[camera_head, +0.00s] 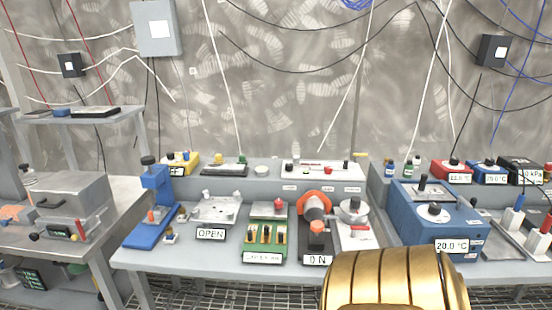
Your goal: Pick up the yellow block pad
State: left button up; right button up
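A small yellow block-like thing (192,159) sits at the back left of the middle bench, beside a small white display. It is the only clearly yellow block shape that I see, and I cannot tell for sure that it is the yellow block pad. Smaller yellow bits stand just right of it on a dark tray (224,169). Neither of my grippers shows in this view.
The grey middle bench (190,262) carries a blue stand (155,205), a plate marked OPEN (213,210), a green box (265,237), an orange-ringed device (314,205) and a blue 20.0 °C unit (437,222). A gold ribbed shape (385,283) covers the front right.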

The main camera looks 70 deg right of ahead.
aim_at(218, 158)
jog(key=z, duration=1.75)
jog(key=i+j+u, duration=0.35)
jog(key=i+j, duration=0.25)
jog(key=i, duration=0.1)
